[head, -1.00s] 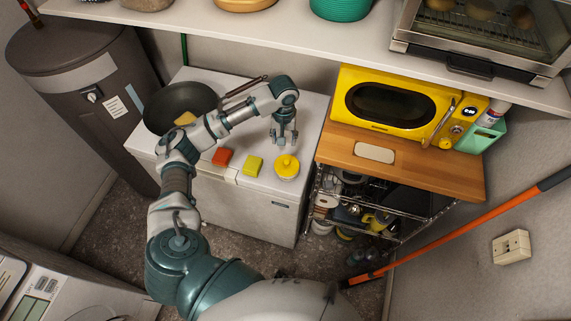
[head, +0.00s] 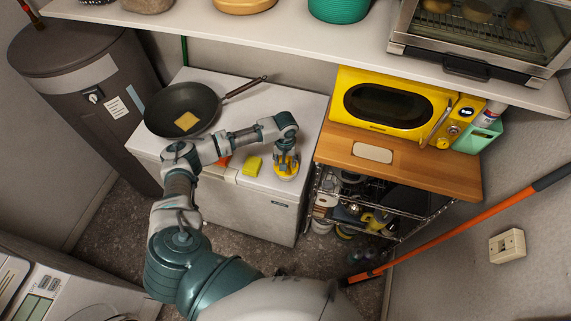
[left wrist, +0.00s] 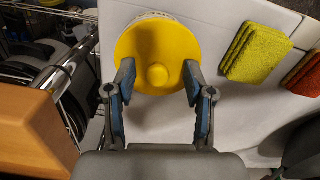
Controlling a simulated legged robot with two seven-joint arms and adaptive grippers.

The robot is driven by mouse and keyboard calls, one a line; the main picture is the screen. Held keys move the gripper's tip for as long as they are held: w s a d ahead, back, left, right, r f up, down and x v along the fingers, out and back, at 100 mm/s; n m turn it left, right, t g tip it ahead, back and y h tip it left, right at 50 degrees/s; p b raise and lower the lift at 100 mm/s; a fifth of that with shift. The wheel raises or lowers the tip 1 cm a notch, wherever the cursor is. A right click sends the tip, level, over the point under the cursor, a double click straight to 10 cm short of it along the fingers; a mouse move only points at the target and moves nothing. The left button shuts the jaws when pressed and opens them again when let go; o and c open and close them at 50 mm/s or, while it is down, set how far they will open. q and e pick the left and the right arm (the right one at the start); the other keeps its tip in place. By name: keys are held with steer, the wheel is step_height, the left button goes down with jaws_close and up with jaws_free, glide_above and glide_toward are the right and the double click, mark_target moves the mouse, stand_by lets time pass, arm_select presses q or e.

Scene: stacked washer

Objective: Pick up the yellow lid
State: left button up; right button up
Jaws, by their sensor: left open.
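The yellow lid (left wrist: 157,48) is round with a small knob in its middle. It sits on a pale container on the white chest top, near its front right edge. In the head view the lid (head: 286,172) is partly hidden by my left gripper (head: 285,163). My left gripper is open above the lid, pointing down. In the left wrist view its fingers (left wrist: 158,88) stand apart on either side of the knob, over the near part of the lid. I cannot tell whether they touch the lid. My right gripper is not in view.
A yellow-green sponge (head: 252,166) and a red one (head: 223,162) lie left of the lid. A frying pan (head: 207,103) with a tan piece (head: 187,122) is behind. A wooden board (head: 430,165) under a yellow microwave (head: 388,105) stands close on the right. A shelf (head: 300,39) runs above.

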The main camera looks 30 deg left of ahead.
arm_select(q)
steer(key=shift+d, duration=0.15)
jaws_close()
steer(key=shift+r, duration=0.1)
